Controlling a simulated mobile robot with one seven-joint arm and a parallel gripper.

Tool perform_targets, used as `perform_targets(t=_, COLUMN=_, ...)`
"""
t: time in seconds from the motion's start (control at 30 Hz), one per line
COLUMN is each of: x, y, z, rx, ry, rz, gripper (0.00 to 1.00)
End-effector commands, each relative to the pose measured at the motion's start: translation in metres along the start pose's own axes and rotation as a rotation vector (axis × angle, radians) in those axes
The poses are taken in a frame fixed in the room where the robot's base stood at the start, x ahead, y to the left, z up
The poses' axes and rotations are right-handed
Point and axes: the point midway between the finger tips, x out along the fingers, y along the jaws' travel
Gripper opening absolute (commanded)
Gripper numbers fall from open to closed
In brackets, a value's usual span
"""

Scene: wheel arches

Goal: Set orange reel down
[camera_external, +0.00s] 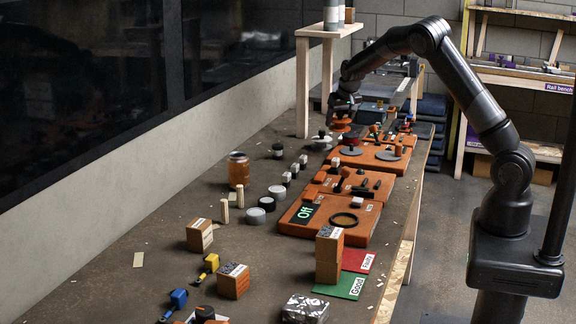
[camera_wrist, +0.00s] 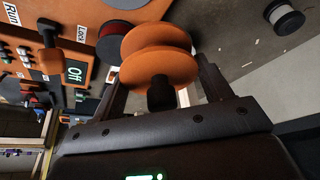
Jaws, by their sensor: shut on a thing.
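The orange reel (camera_wrist: 150,38) has two round flanges and a black knob, seen close up in the wrist view. My gripper (camera_wrist: 162,85) has a finger on each side of it and is shut on it. In the external view my gripper (camera_external: 344,106) is at the far end of the bench, with the orange reel (camera_external: 342,124) at its fingertips. Whether the reel touches anything below is hard to tell. Behind it in the wrist view are an orange panel (camera_wrist: 88,12) and a dark red-edged disc (camera_wrist: 111,47).
Orange panels with grey discs (camera_external: 388,156) and an Off display (camera_external: 306,212) line the bench's right side. A wooden stand (camera_external: 302,90) rises left of my gripper. A black-and-white spool (camera_wrist: 284,18) lies on the bench. An orange jar (camera_external: 239,170) stands farther left.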

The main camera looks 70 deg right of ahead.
Motion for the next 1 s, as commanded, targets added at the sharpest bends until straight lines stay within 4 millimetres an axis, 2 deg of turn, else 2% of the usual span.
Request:
perform_targets(t=0.17, x=-0.009, y=0.014, z=-0.001, rx=-0.001, ry=-0.001, rz=0.000, gripper=0.49)
perform_targets(t=0.27, x=-0.009, y=0.009, z=-0.002, rx=-0.024, ry=-0.003, rz=-0.008, gripper=0.49)
perform_targets(t=0.37, x=-0.006, y=-0.016, z=-0.003, rx=-0.100, ry=-0.011, rz=-0.035, gripper=0.49)
perform_targets(t=0.53, x=-0.001, y=-0.090, z=-0.003, rx=-0.329, ry=-0.022, rz=-0.123, gripper=0.49)
perform_targets(t=0.7, x=-0.005, y=-0.160, z=0.001, rx=-0.551, ry=-0.019, rz=-0.218, gripper=0.49)
perform_targets(t=0.8, x=-0.010, y=-0.188, z=0.003, rx=-0.641, ry=-0.010, rz=-0.261, gripper=0.49)
perform_targets(t=1.0, x=-0.012, y=-0.220, z=0.009, rx=-0.726, ry=-0.002, rz=-0.300, gripper=0.49)
